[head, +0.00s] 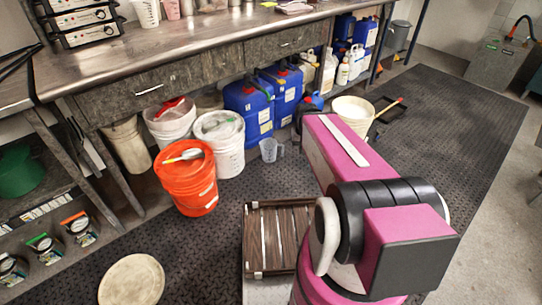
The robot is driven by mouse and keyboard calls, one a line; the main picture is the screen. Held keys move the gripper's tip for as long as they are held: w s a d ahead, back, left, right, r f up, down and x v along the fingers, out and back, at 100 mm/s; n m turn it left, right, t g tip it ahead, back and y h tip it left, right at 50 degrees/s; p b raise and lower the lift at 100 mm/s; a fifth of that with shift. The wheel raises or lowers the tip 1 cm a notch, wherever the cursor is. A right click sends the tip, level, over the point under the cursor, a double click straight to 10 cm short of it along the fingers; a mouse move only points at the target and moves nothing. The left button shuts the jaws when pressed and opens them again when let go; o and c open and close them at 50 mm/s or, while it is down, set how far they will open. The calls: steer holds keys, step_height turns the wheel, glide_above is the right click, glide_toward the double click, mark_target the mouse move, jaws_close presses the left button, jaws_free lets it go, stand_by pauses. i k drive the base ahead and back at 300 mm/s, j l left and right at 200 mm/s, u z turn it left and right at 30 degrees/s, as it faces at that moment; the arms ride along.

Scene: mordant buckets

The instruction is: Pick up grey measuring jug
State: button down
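A small translucent grey measuring jug (268,150) stands upright on the black floor mat, in front of the blue canisters and to the right of the white buckets. Its handle points to the right. My pink and black arm is at the right of the jug in the picture, reaching toward the bench. My gripper cannot be seen; the arm hides whatever lies behind its far end.
An orange bucket (187,178) with a spoon on its lid and a white bucket (220,143) stand left of the jug. Blue canisters (250,108) stand behind it under the bench (200,40). A slatted crate (251,240) lies nearer me. Open mat lies between.

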mark_target(269, 147)
steer(key=i+l+u, duration=0.1)
steer(key=l, duration=0.25)
steer(key=i+l, duration=0.25)
steer(key=i+l+u, duration=0.15)
steer(key=l, duration=0.3)
steer(key=i+l+u, duration=0.1)
steer(key=l, duration=0.3)
steer(key=i+l+u, duration=0.1)
steer(key=l, duration=0.25)
steer(key=i+l, duration=0.15)
steer(key=l, duration=0.25)
steer(key=i+l+u, duration=0.15)
steer(key=l, duration=0.25)
steer(key=l+u, duration=0.15)
steer(key=l, duration=0.9)
